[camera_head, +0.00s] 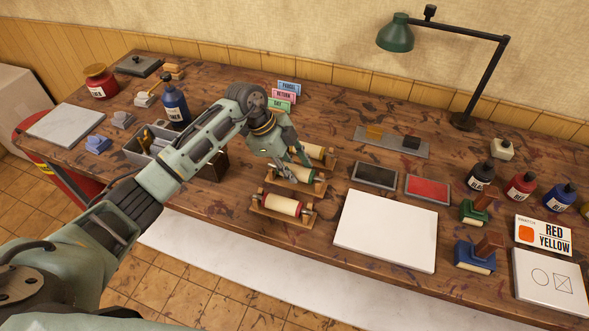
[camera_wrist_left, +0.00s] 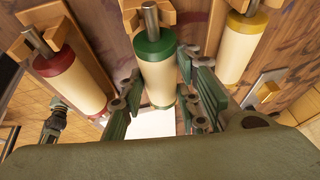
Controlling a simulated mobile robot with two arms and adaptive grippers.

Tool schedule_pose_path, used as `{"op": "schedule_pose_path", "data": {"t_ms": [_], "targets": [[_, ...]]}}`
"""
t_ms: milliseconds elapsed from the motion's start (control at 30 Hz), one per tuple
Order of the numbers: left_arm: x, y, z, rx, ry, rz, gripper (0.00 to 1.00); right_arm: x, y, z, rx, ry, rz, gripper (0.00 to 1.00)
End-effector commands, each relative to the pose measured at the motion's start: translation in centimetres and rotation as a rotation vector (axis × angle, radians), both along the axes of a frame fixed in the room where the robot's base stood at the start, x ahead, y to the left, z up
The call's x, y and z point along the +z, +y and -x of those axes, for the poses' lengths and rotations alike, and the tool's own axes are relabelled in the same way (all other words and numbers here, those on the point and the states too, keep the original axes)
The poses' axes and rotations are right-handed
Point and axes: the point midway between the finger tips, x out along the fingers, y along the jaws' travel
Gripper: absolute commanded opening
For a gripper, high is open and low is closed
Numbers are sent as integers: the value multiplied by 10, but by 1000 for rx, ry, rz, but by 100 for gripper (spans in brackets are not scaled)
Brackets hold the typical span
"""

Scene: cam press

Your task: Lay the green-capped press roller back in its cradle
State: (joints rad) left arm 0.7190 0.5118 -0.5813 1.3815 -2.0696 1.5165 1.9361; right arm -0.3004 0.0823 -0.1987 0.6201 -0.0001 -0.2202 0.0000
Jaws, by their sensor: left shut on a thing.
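The green-capped press roller (camera_wrist_left: 157,72) has a cream body and a metal axle. In the left wrist view it lies between the fingers of my left gripper (camera_wrist_left: 160,88), which is shut on it. In the head view my left gripper (camera_head: 289,170) is at the middle wooden cradle (camera_head: 294,186), and its fingers partly hide the roller. The axle end shows close to the cradle's wooden end piece (camera_wrist_left: 152,18). I cannot tell whether the roller rests fully in the cradle or is slightly above it.
A red-capped roller (camera_head: 283,204) lies in the front cradle and a yellow-capped roller (camera_head: 309,151) in the back one, both close beside the gripper. A white slab (camera_head: 386,231) and ink pads (camera_head: 374,174) are to the right. A grey divided box (camera_head: 150,155) stands left, under my arm.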

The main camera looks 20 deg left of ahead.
Motion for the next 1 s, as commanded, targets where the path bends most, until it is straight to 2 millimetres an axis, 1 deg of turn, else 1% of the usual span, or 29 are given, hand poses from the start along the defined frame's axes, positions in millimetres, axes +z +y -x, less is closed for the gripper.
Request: {"op": "schedule_pose_path", "data": {"t_ms": [300,733,1000], "targets": [[2,-1,0,2,0,13,0,5,3,0,0,0,-3,40],[2,-1,0,2,-1,14,0,5,5,0,1,0,-6,40],[3,0,0,3,-1,15,0,9,5,0,0,0,-5,40]]}}
